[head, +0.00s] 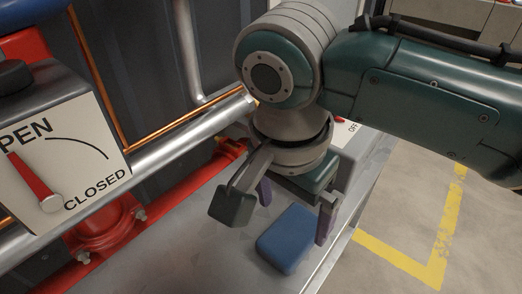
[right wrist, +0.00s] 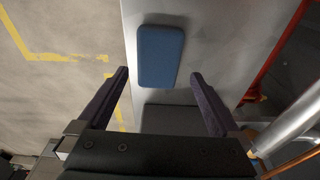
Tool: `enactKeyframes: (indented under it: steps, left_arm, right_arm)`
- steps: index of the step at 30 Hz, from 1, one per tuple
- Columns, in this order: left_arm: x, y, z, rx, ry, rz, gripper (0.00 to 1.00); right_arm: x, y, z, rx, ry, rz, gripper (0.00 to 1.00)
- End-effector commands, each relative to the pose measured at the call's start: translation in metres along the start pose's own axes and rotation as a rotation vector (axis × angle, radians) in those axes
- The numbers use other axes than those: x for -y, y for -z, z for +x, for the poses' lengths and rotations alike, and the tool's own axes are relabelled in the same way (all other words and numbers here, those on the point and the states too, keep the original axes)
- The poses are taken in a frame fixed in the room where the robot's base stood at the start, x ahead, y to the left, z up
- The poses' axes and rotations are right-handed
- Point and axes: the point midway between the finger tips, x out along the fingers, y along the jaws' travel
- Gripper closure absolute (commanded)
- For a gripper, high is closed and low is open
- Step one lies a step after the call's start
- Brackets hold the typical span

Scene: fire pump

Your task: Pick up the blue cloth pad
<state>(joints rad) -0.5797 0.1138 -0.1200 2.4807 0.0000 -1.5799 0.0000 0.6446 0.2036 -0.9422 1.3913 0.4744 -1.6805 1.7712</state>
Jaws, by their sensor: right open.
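The blue cloth pad (head: 286,243) lies flat on a grey metal surface (head: 215,262), near its right edge. It also shows in the right wrist view (right wrist: 160,58), ahead of my fingers and between their lines. My right gripper (head: 294,214) is open and empty, pointing down above the pad. Its purple-grey fingers are wide apart, one to each side of the pad as seen in the head view. The pad is not between the fingertips in a grip; the exact height above it is hard to tell. My left gripper is not in view.
A box marked OPEN and CLOSED (head: 62,150) with a red pointer stands at the left. A silver pipe (head: 185,145) and red pipework (head: 165,195) run behind the surface. Floor with yellow lines (head: 408,262) lies to the right.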

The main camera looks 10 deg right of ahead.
Motion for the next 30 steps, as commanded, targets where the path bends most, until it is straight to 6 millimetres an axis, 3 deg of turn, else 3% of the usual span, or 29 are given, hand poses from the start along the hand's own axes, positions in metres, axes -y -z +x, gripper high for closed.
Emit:
enactKeyframes:
  steps: [3,7,17,30]
  left_arm:
    - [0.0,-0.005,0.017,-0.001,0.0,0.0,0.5]
    - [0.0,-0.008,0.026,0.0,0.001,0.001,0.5]
    - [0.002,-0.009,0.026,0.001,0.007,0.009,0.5]
    - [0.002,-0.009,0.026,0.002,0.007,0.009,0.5]
  right_arm:
    - [-0.003,-0.002,0.026,-0.002,-0.003,-0.001,0.0]
    - [-0.003,-0.003,0.042,-0.002,-0.002,0.0,0.0]
    - [-0.003,-0.002,0.045,-0.001,0.0,-0.001,0.01]
    - [-0.003,-0.003,0.045,0.0,0.0,-0.001,0.51]
